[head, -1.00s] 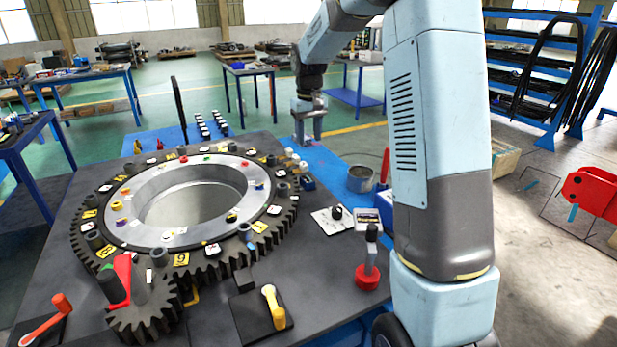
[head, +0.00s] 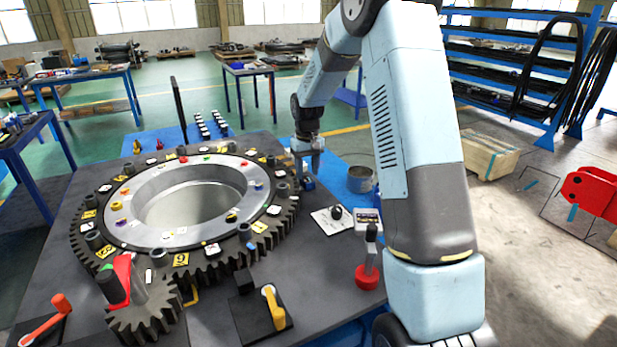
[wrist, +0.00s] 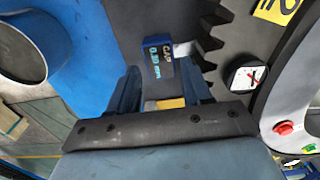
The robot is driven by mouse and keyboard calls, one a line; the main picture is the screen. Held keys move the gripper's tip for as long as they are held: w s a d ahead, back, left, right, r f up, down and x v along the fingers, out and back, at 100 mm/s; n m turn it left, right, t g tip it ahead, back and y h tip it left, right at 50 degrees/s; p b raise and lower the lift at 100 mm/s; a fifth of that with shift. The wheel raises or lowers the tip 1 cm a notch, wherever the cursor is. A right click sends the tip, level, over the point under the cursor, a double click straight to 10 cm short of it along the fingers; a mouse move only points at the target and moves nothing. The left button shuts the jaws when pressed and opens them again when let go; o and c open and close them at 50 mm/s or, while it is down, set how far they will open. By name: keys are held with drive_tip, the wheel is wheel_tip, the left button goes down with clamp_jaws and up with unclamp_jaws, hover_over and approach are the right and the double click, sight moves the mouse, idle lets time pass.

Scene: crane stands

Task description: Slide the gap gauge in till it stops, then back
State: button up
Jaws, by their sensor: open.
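The gap gauge (wrist: 160,56), a small blue block with a dark "GAP" display, lies ahead of my gripper in the wrist view. A pale piece at its right side points toward the dark teeth of the large ring gear (wrist: 215,18). In the head view the gauge (head: 309,184) is a small blue patch at the right rim of the ring gear (head: 262,236). My gripper (wrist: 157,80) is open, its two fingers at either side of the gauge's near end. In the head view my gripper (head: 308,166) is just above it. Contact cannot be told.
A grey can (head: 360,179) stands to the right of the gauge. A white card with a black knob (head: 336,213) and a red-based lever (head: 368,272) are nearer on the table. A small pinion (head: 145,318) meshes with the gear at front left.

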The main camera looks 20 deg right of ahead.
drive_tip(key=shift+f, duration=1.45)
drive_tip(key=shift+c, duration=0.5)
clamp_jaws()
